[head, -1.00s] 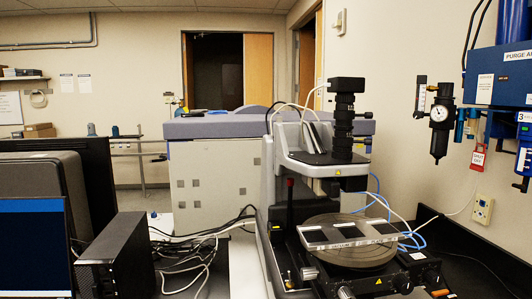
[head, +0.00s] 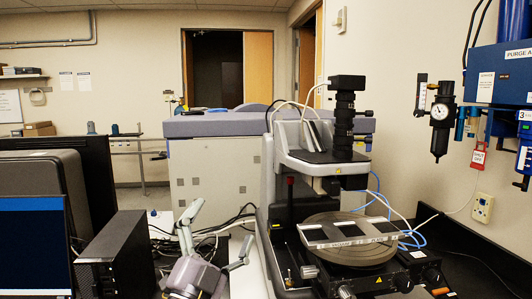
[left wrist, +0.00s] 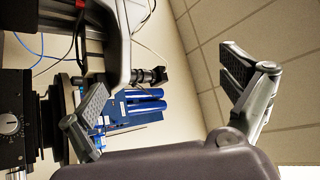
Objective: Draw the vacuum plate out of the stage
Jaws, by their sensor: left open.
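The vacuum plate (head: 322,233) is a flat dark and silver plate with lettering along its front edge. It lies across the round stage (head: 352,258) of the profiler in the head view. My left gripper (head: 222,224) is open and empty, with its fingers spread, low in the picture to the left of the profiler and apart from the plate. Both fingers also show in the left wrist view (left wrist: 168,66), with nothing between them. I cannot make out the plate in the left wrist view. My right gripper is not in view.
The profiler's camera column (head: 345,120) rises behind the plate. Blue and white tubes run behind and right of the stage. A black computer box (head: 116,258) and loose cables stand left of my left gripper. A blue purge panel (head: 498,75) hangs on the right wall.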

